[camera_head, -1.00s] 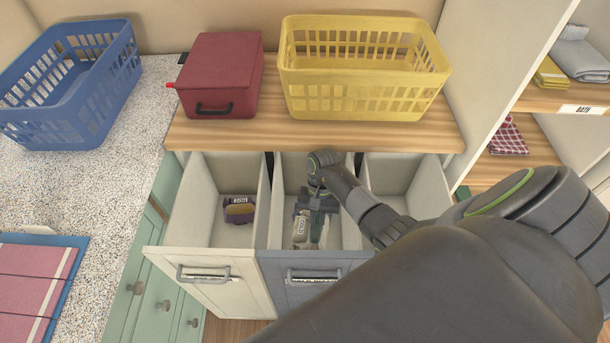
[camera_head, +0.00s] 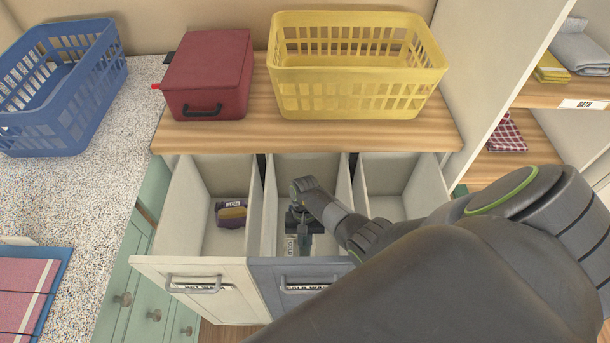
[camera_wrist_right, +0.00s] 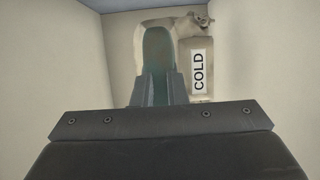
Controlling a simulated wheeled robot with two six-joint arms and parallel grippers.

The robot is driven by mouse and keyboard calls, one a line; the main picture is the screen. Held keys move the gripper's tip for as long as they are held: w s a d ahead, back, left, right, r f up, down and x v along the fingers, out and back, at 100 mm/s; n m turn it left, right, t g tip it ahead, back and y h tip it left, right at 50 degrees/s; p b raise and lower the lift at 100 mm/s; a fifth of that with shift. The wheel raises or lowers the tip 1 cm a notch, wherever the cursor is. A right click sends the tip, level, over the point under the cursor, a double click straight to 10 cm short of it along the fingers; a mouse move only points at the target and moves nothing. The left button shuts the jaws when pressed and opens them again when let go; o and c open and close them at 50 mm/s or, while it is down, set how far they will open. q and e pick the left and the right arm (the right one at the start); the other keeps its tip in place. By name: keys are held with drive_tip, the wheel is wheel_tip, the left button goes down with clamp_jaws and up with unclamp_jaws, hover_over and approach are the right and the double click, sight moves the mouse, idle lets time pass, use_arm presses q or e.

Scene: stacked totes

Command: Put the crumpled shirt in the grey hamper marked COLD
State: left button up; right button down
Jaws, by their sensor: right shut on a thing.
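The grey hamper (camera_head: 300,283) is the middle of three pulled-out hampers, and a COLD label (camera_wrist_right: 198,72) shows inside it in the wrist view. My right gripper (camera_head: 304,243) reaches down inside this hamper. In the wrist view the right gripper (camera_wrist_right: 158,88) is shut on a dark teal, rounded thing (camera_wrist_right: 158,50), which looks like part of the crumpled shirt. A beige crumpled thing (camera_wrist_right: 187,18) lies behind it on the hamper's bottom. The gripper and arm hide much of the hamper in the head view. My left gripper is not in view.
A cream hamper (camera_head: 195,295) at left holds a purple and tan thing (camera_head: 232,214). The hamper at right (camera_head: 385,207) is partly behind my arm. A red box (camera_head: 208,72) and yellow basket (camera_head: 355,98) stand on the wooden shelf behind. A blue basket (camera_head: 55,120) is at left.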

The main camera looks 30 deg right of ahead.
wheel_tip(320, 180, down, 2)
drive_tip(key=shift+f+b, duration=0.2)
drive_tip(key=shift+b, duration=0.25)
drive_tip(key=shift+f, duration=0.35)
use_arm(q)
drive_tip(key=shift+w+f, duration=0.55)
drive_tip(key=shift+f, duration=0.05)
use_arm(e)
drive_tip(key=shift+f, duration=0.1)
drive_tip(key=shift+f+b, duration=0.6)
drive_tip(key=shift+b, duration=0.2)
drive_tip(key=c, duration=1.5)
unclamp_jaws()
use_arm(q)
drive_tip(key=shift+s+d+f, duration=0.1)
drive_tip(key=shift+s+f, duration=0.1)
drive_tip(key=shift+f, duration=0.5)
use_arm(e)
drive_tip(key=shift+o, duration=0.2)
